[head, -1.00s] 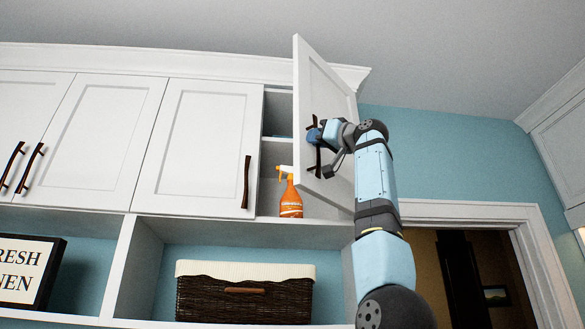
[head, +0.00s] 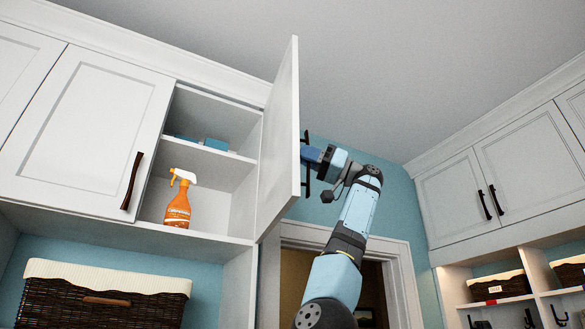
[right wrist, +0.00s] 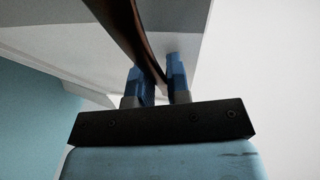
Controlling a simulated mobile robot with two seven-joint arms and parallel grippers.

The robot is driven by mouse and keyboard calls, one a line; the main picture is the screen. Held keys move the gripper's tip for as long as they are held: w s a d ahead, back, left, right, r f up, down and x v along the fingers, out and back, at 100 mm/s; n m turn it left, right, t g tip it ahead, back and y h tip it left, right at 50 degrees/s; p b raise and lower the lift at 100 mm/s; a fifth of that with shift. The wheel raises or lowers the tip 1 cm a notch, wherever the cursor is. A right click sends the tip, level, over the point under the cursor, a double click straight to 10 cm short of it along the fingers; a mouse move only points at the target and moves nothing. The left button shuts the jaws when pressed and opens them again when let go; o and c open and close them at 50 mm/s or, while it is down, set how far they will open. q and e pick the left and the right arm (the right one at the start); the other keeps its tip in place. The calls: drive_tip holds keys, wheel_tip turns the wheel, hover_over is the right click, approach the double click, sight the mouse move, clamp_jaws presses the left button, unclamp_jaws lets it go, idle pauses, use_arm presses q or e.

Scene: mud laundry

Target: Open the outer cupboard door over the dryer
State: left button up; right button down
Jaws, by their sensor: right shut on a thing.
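The outer cupboard door (head: 281,140) stands swung well out from the cupboard, its edge turned toward me in the head view. Its dark handle (head: 307,170) is on the door's right-hand face. My right gripper (head: 309,154) is at the handle. In the right wrist view, the blue fingers (right wrist: 158,84) are shut around the dark curved handle (right wrist: 140,40). The open cupboard shows two shelf levels, with an orange spray bottle (head: 178,200) below and blue items (head: 214,144) above. My left gripper is not in view.
A closed cupboard door (head: 85,130) is to the left of the open compartment. A wicker basket (head: 100,298) stands on the shelf below. A doorway (head: 345,262) lies behind my right arm, and more cupboards (head: 490,180) are on the right wall.

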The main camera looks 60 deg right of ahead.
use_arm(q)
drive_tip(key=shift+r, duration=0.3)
use_arm(e)
drive_tip(key=shift+s+d, duration=0.2)
drive_tip(key=shift+d, duration=0.05)
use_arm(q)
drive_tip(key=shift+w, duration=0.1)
use_arm(e)
drive_tip(key=c, duration=1.1)
unclamp_jaws()
use_arm(q)
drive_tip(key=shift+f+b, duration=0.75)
drive_tip(key=shift+b, duration=0.2)
use_arm(e)
drive_tip(key=shift+v, duration=6.95)
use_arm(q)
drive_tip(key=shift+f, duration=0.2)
